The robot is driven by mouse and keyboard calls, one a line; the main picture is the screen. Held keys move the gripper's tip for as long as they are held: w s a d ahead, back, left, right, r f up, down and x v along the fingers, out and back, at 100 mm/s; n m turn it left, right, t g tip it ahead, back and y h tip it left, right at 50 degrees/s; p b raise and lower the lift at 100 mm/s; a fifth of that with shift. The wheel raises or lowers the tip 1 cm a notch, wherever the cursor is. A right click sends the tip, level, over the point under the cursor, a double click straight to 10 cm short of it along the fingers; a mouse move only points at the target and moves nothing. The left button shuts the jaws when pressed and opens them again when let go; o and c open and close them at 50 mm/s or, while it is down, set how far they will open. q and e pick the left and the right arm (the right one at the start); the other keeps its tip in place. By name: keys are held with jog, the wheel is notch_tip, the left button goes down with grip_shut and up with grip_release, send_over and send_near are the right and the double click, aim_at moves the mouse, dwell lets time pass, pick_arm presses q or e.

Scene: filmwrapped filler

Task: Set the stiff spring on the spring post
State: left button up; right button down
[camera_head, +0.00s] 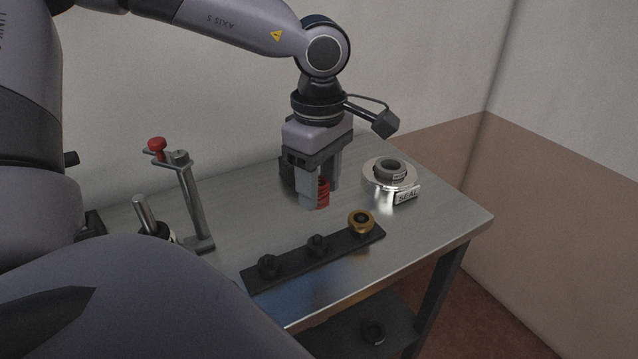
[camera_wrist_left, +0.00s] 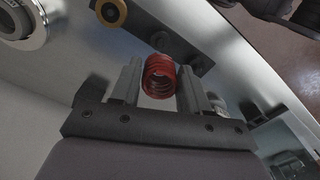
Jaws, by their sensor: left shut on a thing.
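A red coil spring (camera_head: 323,193) is between the fingers of my left gripper (camera_head: 318,197), which is shut on it near the middle of the table. In the left wrist view the spring (camera_wrist_left: 158,77) lies across between the two fingers, its open end facing the camera. A shiny upright metal rod (camera_head: 144,213) stands at the left of the table, its base partly hidden by my own arm; I cannot tell for sure that it is the spring post. My right gripper is not in view.
A black strip (camera_head: 345,243) with two dark knobs and a brass ring (camera_head: 361,221) lies in front of the gripper. A red-knobbed lever stand (camera_head: 196,210) rises at left.

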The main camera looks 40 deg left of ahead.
pick_arm(q)
notch_tip(320, 180, down, 4)
jog(key=b, duration=0.4)
jog(key=shift+f, duration=0.25)
jog(key=shift+f+b, duration=0.5)
jog(key=shift+f, duration=0.15)
jog(key=shift+b, duration=0.35)
dwell(0.4)
dwell(0.4)
jog(key=shift+b, duration=0.4)
